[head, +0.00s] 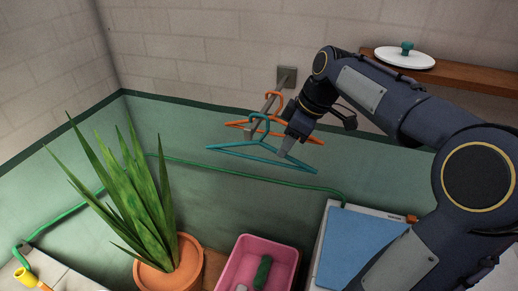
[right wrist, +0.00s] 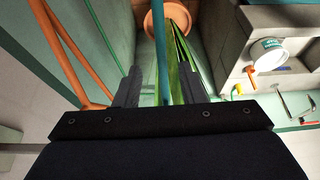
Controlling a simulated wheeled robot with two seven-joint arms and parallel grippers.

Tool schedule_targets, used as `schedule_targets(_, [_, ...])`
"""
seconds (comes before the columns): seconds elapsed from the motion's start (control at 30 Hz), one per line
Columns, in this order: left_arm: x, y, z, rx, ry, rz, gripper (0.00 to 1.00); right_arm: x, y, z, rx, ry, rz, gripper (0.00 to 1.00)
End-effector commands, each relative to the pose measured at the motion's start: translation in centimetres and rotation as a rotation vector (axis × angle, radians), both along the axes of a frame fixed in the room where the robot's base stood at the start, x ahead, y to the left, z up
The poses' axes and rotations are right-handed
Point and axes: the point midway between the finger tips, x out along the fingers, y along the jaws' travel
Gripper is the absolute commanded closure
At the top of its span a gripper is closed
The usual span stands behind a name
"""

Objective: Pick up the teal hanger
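The teal hanger (head: 250,157) hangs by its hook on a grey wall rod (head: 261,118), in front of an orange hanger (head: 273,97) on the same rod. My right gripper (head: 283,152) is at the right part of the teal hanger. In the right wrist view, my right gripper's fingers (right wrist: 160,88) stand apart, with the teal hanger (right wrist: 162,45) as a bar between them and gaps on both sides. The orange hanger (right wrist: 66,50) lies outside the fingers, to the left in that view. My left gripper is not in view.
A spiky plant in a terracotta pot (head: 168,266) stands below left. A pink bin (head: 240,266) and a blue-topped box (head: 352,246) are below. A green hose (head: 215,166) runs along the wall. A wooden shelf (head: 455,73) with a white lid (head: 405,59) is upper right.

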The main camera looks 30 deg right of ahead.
Motion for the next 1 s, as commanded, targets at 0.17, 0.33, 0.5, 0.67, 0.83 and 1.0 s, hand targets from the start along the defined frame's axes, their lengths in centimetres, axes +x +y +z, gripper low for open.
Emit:
schedule_targets(0.17, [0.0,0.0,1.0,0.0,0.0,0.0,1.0,0.3,0.7,-2.6,0.003,0.005,0.001,0.64])
schedule_targets(0.33, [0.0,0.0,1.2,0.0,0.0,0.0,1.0,0.8,1.0,-4.0,0.001,0.002,-0.001,0.64])
schedule_targets(0.5, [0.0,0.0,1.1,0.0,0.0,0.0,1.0,0.9,1.0,-4.1,0.0,0.0,-0.002,0.64])
schedule_targets(0.67, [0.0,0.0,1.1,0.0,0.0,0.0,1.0,0.9,1.0,-4.1,0.0,0.0,-0.002,0.77])
schedule_targets(0.83, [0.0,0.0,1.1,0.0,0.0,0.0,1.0,0.9,1.0,-4.1,0.0,0.0,-0.002,0.99])
schedule_targets(1.0, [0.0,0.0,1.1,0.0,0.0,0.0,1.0,0.9,1.0,-4.1,0.0,-0.001,-0.001,1.0])
